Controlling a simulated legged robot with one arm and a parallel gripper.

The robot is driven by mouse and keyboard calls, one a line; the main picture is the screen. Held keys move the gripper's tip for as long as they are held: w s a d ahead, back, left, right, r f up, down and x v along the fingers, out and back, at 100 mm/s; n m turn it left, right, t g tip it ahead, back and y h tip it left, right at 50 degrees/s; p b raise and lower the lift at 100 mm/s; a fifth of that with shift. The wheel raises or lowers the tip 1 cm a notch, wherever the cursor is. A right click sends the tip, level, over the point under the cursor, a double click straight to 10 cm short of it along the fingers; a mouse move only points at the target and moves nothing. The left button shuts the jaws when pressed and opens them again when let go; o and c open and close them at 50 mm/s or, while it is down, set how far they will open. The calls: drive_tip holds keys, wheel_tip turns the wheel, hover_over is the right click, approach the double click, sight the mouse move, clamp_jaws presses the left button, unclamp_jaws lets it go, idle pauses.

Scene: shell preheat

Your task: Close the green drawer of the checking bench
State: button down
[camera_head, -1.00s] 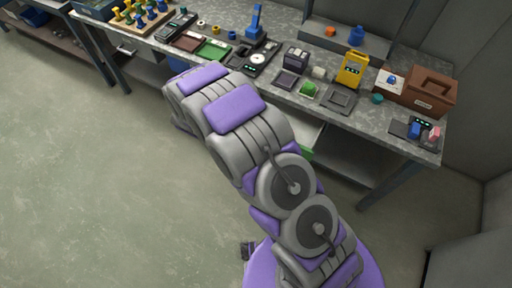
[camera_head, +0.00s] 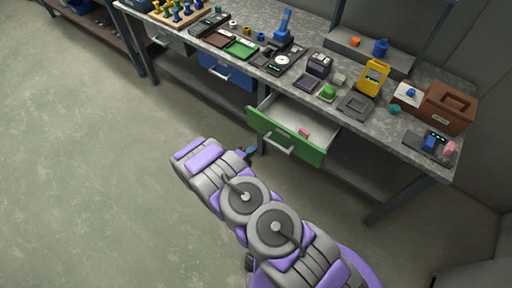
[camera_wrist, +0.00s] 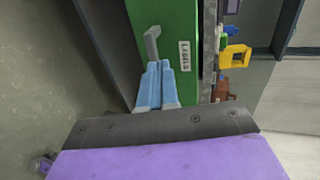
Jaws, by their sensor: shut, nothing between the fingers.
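The green drawer (camera_head: 286,138) of the checking bench (camera_head: 349,113) stands pulled out, with its pale interior showing and a small pink item (camera_head: 304,132) inside. Its front has a grey bar handle (camera_head: 278,146). In the wrist view the green front (camera_wrist: 168,40) fills the middle, with a "LABELS" tag and the handle (camera_wrist: 152,46). My gripper (camera_wrist: 155,66) is shut and empty, its blue fingers pointing at the front close to the handle. I cannot tell whether they touch. In the head view my gripper (camera_head: 250,152) shows at the drawer's left front corner, partly hidden by my wrist.
A closed blue drawer (camera_head: 227,72) and a grey drawer (camera_head: 170,38) lie further left under the bench. A bench leg (camera_head: 395,192) stands to the right. The benchtop carries a yellow device (camera_head: 373,78), a brown case (camera_head: 449,106) and several trays. The floor at left (camera_head: 80,170) is clear.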

drive_tip(key=b, duration=0.3)
approach(274, 132)
drive_tip(key=x, duration=0.5)
drive_tip(key=shift+f, duration=0.3)
drive_tip(key=shift+w+d, duration=0.2)
drive_tip(key=shift+w, duration=0.45)
drive_tip(key=shift+d+r, duration=0.1)
drive_tip(key=shift+d, duration=0.1)
